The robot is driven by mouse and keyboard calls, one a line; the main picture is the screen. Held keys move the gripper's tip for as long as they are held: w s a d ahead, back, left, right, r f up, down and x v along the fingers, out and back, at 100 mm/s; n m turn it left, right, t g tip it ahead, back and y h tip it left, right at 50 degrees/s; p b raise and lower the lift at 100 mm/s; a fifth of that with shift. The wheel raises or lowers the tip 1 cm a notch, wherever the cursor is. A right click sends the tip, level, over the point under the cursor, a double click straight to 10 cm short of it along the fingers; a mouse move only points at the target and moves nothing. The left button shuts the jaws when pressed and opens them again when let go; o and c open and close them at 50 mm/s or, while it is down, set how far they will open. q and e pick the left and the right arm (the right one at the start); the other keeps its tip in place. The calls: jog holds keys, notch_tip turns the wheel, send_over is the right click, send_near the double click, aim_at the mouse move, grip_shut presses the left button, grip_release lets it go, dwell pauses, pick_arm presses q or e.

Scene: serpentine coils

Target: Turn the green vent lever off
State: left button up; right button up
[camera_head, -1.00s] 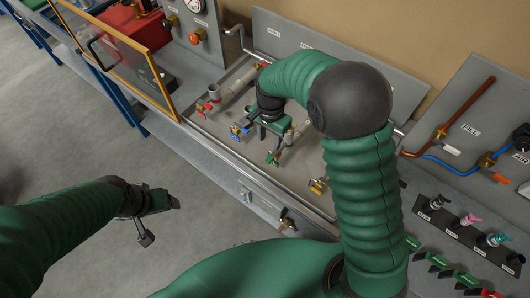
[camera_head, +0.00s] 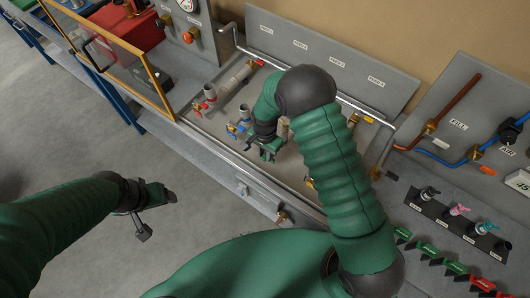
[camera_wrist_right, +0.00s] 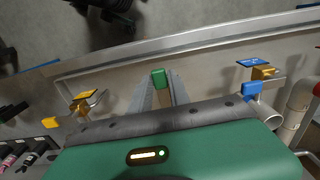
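The green vent lever (camera_wrist_right: 158,78) shows in the right wrist view as a small green handle just beyond or between my fingertips. My right gripper (camera_wrist_right: 160,88) has its two grey fingers apart, one on each side of the line to that handle; whether they touch it I cannot tell. In the head view my right gripper (camera_head: 268,153) is low over the tray among the valves, and the arm hides the green lever. My left gripper (camera_head: 160,197) hangs over the floor, far from the bench; its finger gap is unclear.
A blue-handled valve (camera_wrist_right: 252,90) stands right of the green lever in the wrist view, a yellow-handled one (camera_wrist_right: 50,122) left. A red-handled valve (camera_head: 198,106) is farther left in the head view. The tray's front rim (camera_head: 225,163) runs close by. A yellow-framed panel (camera_head: 125,65) stands left.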

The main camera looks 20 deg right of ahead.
grip_shut()
jog(key=shift+s+n, duration=0.1)
jog(key=shift+n, duration=0.2)
jog(key=d+n+b, duration=0.4)
jog(key=d+n, duration=0.2)
jog(key=n, duration=1.1)
jog(key=shift+s+d, duration=0.2)
jog(key=shift+d, duration=0.15)
jog(key=shift+r, duration=0.1)
jog(key=shift+o, duration=2.2)
grip_release()
jog(key=shift+o, duration=0.4)
